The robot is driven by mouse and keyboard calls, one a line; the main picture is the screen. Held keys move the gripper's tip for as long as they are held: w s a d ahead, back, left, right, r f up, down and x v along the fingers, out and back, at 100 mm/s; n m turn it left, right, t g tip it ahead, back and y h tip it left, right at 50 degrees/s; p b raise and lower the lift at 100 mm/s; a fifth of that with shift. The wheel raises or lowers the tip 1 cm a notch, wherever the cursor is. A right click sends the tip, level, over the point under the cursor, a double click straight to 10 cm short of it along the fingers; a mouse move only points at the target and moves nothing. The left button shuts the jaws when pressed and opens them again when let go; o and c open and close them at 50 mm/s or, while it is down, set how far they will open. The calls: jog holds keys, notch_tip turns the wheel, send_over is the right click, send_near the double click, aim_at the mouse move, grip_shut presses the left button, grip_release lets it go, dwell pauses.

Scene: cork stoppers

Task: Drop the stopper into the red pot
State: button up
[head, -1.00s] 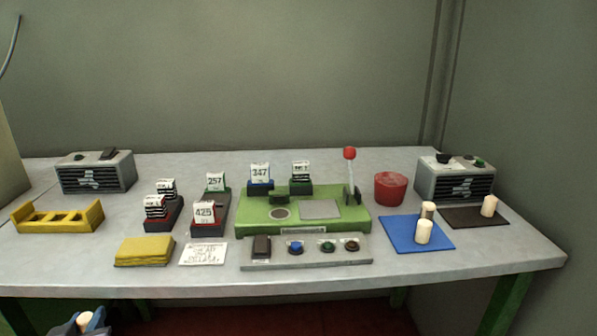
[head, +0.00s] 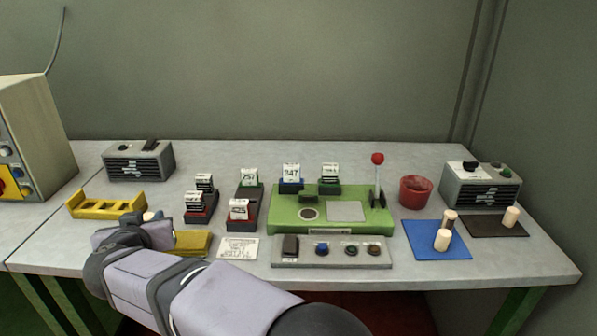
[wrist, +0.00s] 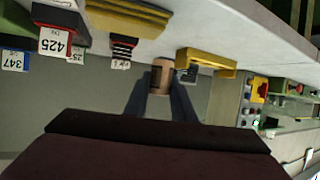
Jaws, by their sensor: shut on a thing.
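The red pot (head: 415,197) stands upright at the right of the bench, just right of the red-knobbed lever. My gripper (head: 150,222) is at the left of the bench, by the yellow rack and far from the pot. In the wrist view my gripper (wrist: 162,88) is shut on a pale tan stopper (wrist: 162,70), which sits between the two fingertips. In the head view only a little of the held stopper shows; the gripper hides the rest.
Other pale stoppers stand on the blue mat (head: 420,245) and dark mat (head: 480,225).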

jog(key=w+d+r+m+h+p, duration=0.2)
jog(key=w+d+r+p, duration=0.1)
jog(key=w+d+p, duration=0.2)
jog(key=w+d+r+m+h+p, duration=0.2)
jog(key=w+d+p, duration=0.3)
jog(key=w+d, duration=0.5)
jog(key=w+d+r+m+h+p, duration=0.2)
jog(key=w+d+p, duration=0.3)
jog(key=d, duration=0.9)
jog(key=shift+w+r+m+h, duration=0.2)
jog(key=shift+w+r+h, duration=0.25)
jog(key=shift+w, duration=0.25)
jog(key=shift+w+r+m+h, duration=0.2)
jog(key=shift+w+r+h, duration=0.2)
jog(key=shift+w, duration=0.3)
jog(key=d+m+g+h+p, duration=0.25)
jog(key=d+p, duration=0.45)
jog(key=d, duration=1.1)
jog(key=d+m+g+h+p, duration=0.1)
jog(key=d+m+h+p, duration=0.45)
jog(key=d, duration=1.25)
jog(key=shift+n+y, duration=0.75)
jog(key=shift+n, duration=0.05)
jog(key=f+b, duration=0.1)
jog(key=f, duration=0.1)
jog(key=f+b, duration=0.3)
jog(key=b, duration=0.1)
jog(key=shift+s+a+f, duration=0.1)
jog(key=shift+a+f, duration=0.15)
jog(key=shift+f, duration=0.15)
